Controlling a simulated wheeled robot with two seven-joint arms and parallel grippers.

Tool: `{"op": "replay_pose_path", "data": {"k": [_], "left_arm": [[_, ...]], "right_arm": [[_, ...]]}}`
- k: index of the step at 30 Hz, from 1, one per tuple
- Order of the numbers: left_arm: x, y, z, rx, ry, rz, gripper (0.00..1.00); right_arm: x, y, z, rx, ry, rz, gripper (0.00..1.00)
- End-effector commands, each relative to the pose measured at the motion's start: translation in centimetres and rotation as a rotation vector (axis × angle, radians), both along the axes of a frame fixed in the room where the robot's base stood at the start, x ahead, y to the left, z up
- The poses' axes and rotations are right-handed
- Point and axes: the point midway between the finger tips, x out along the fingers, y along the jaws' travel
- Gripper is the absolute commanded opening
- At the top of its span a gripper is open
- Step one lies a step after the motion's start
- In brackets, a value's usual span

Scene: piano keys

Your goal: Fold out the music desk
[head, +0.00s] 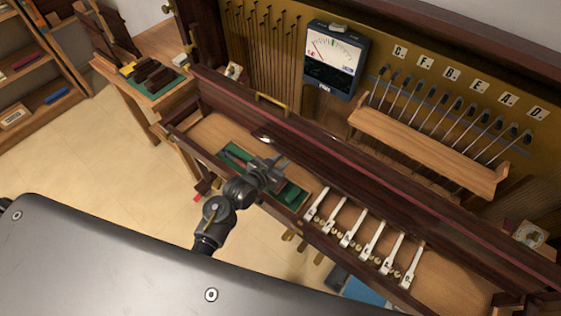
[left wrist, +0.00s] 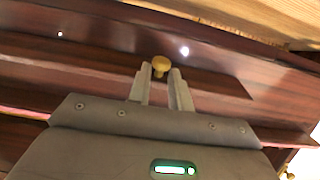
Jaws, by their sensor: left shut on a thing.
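The music desk appears to be the long dark red-brown wooden panel (head: 345,170) running across the piano behind the key bed. In the left wrist view its dark board (left wrist: 100,58) fills the width, with a small round brass knob (left wrist: 161,64) on it. My left gripper (head: 277,166) reaches in over the key bed to the panel's front face. In the left wrist view my left gripper (left wrist: 160,75) is shut on the brass knob, one finger on each side. The knob is hidden by the gripper in the head view. My right gripper is out of view.
Several white keys (head: 350,228) and a green-lined tray (head: 290,195) lie in the key bed. A meter (head: 331,60) hangs above, beside a wooden rail (head: 425,150) of hammers. A side table (head: 150,85) stands at left. The tiled floor (head: 85,150) is largely clear.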

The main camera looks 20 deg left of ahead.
Motion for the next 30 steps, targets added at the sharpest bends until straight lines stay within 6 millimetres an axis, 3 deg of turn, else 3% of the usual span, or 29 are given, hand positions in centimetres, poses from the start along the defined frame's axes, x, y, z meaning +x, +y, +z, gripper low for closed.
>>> {"op": "replay_pose_path", "data": {"k": [1, 3, 9, 23, 24, 28, 30], "left_arm": [[-0.1, 0.0, -1.4, -0.011, -0.032, -0.003, 0.0], [-0.1, 0.0, -2.0, -0.033, -0.085, -0.002, 0.0], [0.0, -0.1, -2.7, -0.082, -0.208, -0.002, 0.0], [0.1, -0.2, -2.3, -0.104, -0.257, -0.004, 0.0], [0.2, -0.2, -2.3, -0.103, -0.256, -0.004, 0.23], [0.1, -0.1, -2.3, -0.103, -0.256, -0.002, 0.4], [0.1, -0.1, -2.3, -0.103, -0.256, -0.002, 0.43]], "right_arm": [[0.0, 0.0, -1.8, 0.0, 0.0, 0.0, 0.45], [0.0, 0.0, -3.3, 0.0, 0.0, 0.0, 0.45], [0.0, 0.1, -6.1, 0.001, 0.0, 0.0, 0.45], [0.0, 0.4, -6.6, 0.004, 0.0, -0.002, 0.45], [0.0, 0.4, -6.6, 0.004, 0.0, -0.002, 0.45], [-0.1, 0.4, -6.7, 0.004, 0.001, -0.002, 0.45], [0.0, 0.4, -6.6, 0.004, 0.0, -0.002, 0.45]]}}
